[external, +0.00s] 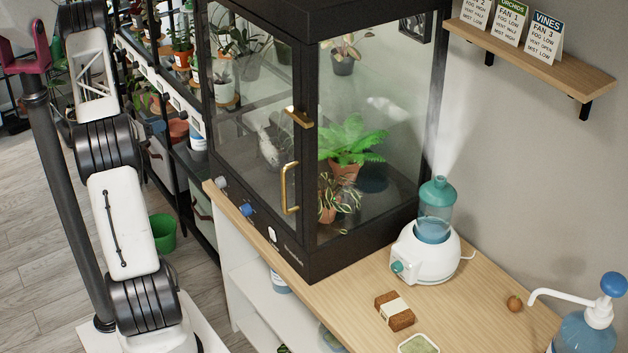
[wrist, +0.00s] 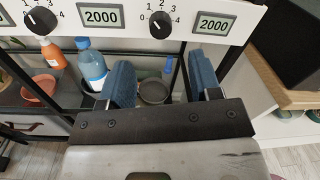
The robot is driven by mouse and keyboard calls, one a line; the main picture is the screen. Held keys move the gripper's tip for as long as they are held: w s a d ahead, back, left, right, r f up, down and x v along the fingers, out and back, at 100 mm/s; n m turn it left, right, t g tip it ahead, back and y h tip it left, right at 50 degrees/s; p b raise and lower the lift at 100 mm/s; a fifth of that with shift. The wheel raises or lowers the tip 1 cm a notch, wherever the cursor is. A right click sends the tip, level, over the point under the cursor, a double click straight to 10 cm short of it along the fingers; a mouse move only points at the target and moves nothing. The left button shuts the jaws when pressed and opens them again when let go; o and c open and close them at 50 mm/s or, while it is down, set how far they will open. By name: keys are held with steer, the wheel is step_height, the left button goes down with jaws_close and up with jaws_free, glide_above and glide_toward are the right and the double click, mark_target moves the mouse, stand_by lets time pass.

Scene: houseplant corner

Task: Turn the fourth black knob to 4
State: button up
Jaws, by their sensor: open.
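In the wrist view a black knob (wrist: 160,25) sits on a white rail between two displays that read 2000. Its printed scale shows 0 and 1 on the left and 3 and 4 on the right. Its exact setting is too small to tell. Another black knob (wrist: 41,20) is at the upper left. I cannot tell from this view which knob is the fourth. My gripper (wrist: 162,82) is open and empty, its blue fingers spread below the right knob and apart from it. The external view shows my arm at the left but not the fingertips.
The white rail (external: 172,94) runs along the plant shelves in the external view. Below it a blue-capped bottle (wrist: 92,66), an orange bottle (wrist: 53,54) and a grey bowl (wrist: 153,92) stand on the shelf. A glass cabinet (external: 310,262) stands on the wooden counter.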

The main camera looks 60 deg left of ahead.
mark_target(180, 116)
steer(key=shift+w, duration=0.15)
steer(key=shift+w+d, duration=0.2)
steer(key=shift+w, duration=3.55)
steer(key=shift+c, duration=0.2)
steer(key=c, duration=0.9)
